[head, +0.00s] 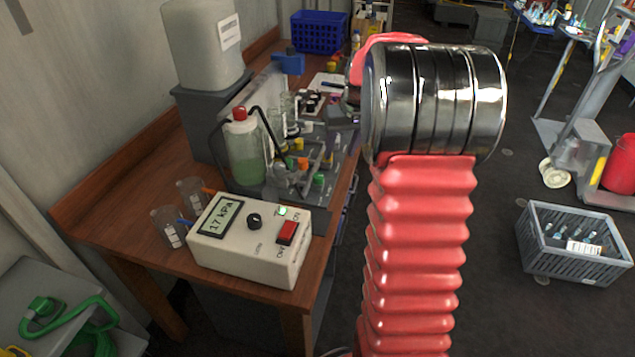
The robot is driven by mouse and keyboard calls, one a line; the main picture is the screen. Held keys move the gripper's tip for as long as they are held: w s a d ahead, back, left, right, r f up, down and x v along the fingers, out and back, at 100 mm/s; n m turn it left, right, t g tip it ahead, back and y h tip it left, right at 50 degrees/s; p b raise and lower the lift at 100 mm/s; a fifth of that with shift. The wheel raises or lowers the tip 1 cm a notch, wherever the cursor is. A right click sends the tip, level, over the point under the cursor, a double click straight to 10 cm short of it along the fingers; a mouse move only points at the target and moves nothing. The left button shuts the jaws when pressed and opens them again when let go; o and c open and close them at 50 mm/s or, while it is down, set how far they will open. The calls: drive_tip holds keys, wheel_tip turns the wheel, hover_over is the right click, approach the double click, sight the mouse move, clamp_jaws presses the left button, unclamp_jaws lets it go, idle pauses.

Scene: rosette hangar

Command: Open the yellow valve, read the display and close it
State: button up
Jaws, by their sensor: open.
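The white display box (248,240) stands near the front of the wooden bench. Its screen (221,216) reads 17 kPa. It has a black knob, a red switch and a lit green light. Behind it is a grey valve rig (330,160) with small coloured handles. A yellow handle (298,144) sits among orange and green ones; its exact setting is too small to tell. My gripper (330,118) shows small and partly hidden beyond my red-sleeved arm, near the right side of the rig. It is open, and I see nothing in it.
A bottle of green liquid with a red cap (245,150) stands left of the rig. Two clear beakers (168,228) stand by the box. A large tank (203,45) and a blue basket (318,32) are farther back. A grey crate (570,255) lies on the floor at right.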

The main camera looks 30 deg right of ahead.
drive_tip(key=s+a+r, duration=0.3)
drive_tip(key=s+a, duration=0.8)
drive_tip(key=a, duration=0.3)
drive_tip(key=shift+a+g, duration=0.3)
idle(0.4)
drive_tip(key=s+a+r+n+t, duration=0.1)
drive_tip(key=s+a+r, duration=0.1)
drive_tip(key=s+a, duration=0.5)
drive_tip(key=s+a+r+n+t, duration=0.2)
drive_tip(key=s+a, duration=0.5)
drive_tip(key=a, duration=0.2)
drive_tip(key=shift+s+a+r, duration=0.15)
drive_tip(key=shift+s+r, duration=0.1)
idle(3.8)
